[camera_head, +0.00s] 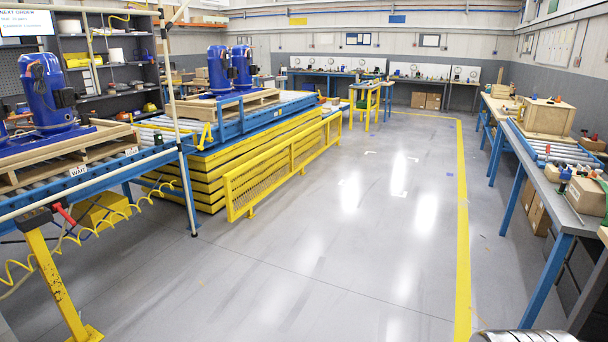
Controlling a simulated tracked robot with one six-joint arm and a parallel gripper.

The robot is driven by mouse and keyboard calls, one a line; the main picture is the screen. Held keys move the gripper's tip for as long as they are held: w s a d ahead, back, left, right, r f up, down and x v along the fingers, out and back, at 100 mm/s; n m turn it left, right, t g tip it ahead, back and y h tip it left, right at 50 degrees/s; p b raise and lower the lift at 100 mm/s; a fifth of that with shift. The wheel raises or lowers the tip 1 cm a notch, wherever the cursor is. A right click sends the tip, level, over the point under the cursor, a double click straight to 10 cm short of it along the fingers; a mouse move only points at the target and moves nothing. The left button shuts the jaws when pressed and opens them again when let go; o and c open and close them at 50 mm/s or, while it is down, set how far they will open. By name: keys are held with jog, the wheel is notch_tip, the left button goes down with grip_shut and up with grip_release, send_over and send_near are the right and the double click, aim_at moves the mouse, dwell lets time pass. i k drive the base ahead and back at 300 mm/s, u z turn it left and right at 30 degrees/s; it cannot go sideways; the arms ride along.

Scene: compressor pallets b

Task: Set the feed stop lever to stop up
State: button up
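A red lever handle (64,214) shows at the lower left, beside a dark box on top of a yellow post (55,285). It slants up and to the left. A yellow lever-like piece (206,136) stands at the near side of the blue roller conveyor (150,160). No label marks either one as the feed stop lever, and I cannot read a stop position from here. A "WAIT" sign (78,170) is on the conveyor's side. My gripper is not in view.
Blue compressors (48,95) stand on wooden pallets (75,155) on the conveyor. A yellow mesh guard (285,165) and a coiled yellow hose (110,215) edge the left side. Workbenches (575,215) line the right. The grey floor (330,250) between is clear.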

aim_at(200, 147)
jog(key=z, duration=0.3)
jog(key=i, duration=1.45)
jog(key=z, duration=0.25)
jog(key=i, duration=2.85)
jog(key=u, duration=0.45)
jog(key=i, duration=0.7)
jog(key=u, duration=0.6)
jog(key=i, duration=0.6)
jog(key=u, duration=0.45)
